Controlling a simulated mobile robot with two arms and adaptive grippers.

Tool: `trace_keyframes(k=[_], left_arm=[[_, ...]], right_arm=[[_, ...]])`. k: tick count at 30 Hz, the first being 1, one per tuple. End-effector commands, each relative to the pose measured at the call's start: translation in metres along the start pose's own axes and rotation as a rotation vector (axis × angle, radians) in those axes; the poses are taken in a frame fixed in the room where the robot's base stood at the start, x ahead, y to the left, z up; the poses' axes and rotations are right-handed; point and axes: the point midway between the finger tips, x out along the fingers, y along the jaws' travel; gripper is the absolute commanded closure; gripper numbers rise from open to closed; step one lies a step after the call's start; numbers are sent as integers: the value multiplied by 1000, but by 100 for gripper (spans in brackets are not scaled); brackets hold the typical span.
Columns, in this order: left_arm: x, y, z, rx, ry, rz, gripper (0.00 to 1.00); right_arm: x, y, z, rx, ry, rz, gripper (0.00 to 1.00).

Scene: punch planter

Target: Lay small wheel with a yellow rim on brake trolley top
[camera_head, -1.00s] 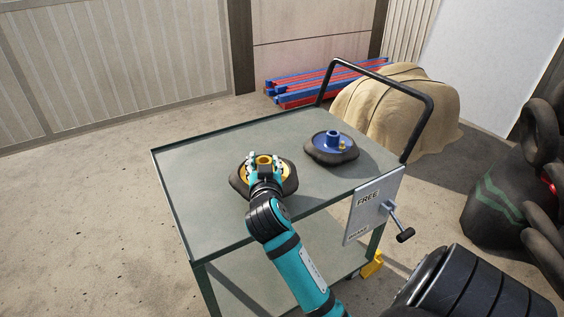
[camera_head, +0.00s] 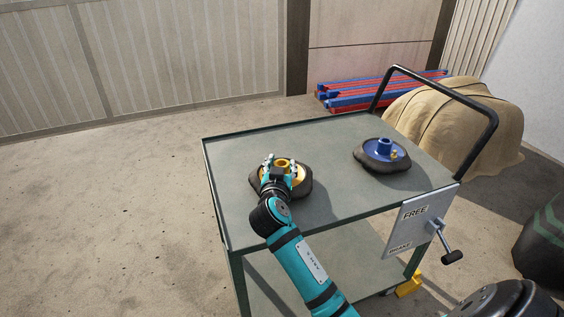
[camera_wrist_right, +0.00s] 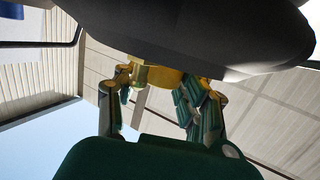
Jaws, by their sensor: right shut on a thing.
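The small wheel with a yellow rim (camera_head: 304,184) has a dark, lumpy tyre and is at the left part of the brake trolley top (camera_head: 315,143). I cannot tell whether it touches the top or hangs just above it. My right gripper (camera_head: 281,168) is shut on its yellow hub, seen from above. In the right wrist view the tyre (camera_wrist_right: 200,35) fills the upper part, and the fingers (camera_wrist_right: 160,90) close around the yellow hub (camera_wrist_right: 160,76). My left gripper is not in view.
A wheel with a blue rim (camera_head: 383,151) lies at the trolley's right part. The trolley has a black handle (camera_head: 484,140) and a FREE/BRAKE plate with a lever (camera_head: 440,243). Bare green top lies between the wheels and in front of them. A covered heap (camera_head: 460,118) stands behind.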

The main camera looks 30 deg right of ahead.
Motion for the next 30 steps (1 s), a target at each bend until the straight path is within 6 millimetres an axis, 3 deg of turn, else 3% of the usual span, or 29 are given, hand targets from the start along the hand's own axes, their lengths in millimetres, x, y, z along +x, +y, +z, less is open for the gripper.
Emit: trace_keyframes(k=[5,6,10,21,30], left_arm=[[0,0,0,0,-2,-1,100],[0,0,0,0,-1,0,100],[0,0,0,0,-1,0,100],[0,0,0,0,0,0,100],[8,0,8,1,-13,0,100]], right_arm=[[0,0,-5,2,10,-2,100],[0,0,1,0,-2,-1,55],[0,0,0,0,-2,-1,38],[-6,-1,0,1,-1,-2,37],[-63,0,1,5,-5,-3,37]])
